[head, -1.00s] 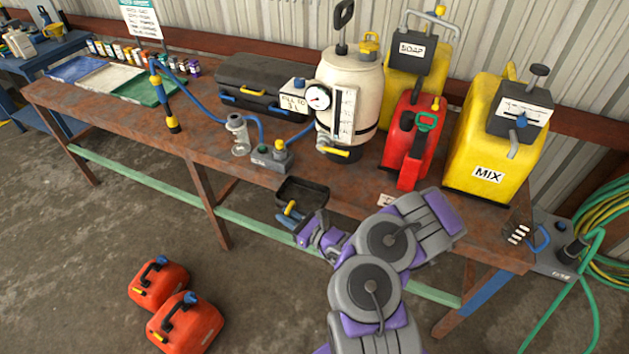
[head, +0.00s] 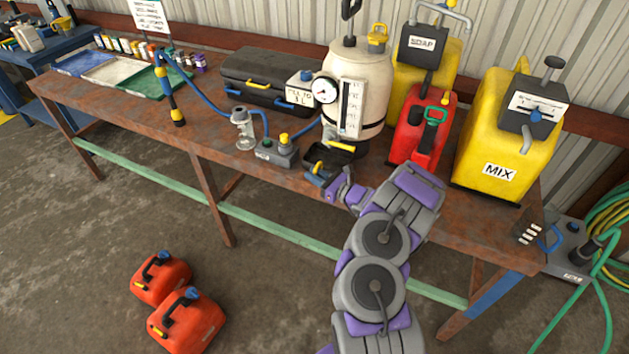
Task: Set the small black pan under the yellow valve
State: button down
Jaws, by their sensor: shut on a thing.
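The small black pan (head: 321,156) is at the bench's front edge, below the white tank (head: 356,88). The yellow valve (head: 341,147) sits low on the front of that tank, just above the pan's right part. My gripper (head: 319,177) is shut on the pan at its near side. The valve and my gripper hide parts of the pan. I cannot tell whether the pan touches the bench top.
A grey block with a yellow knob (head: 277,152) stands close left of the pan. A red jug (head: 420,132) stands to the right. Yellow containers, one marked MIX (head: 500,150), stand farther right. The bench (head: 215,145) has bare room at left.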

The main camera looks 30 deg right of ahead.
jog(key=shift+s+f, duration=0.1)
jog(key=shift+f, duration=0.75)
jog(key=c, duration=1.1)
grip_release()
jog(key=shift+r, duration=0.1)
jog(key=shift+o, duration=0.2)
jog(key=shift+s, duration=0.1)
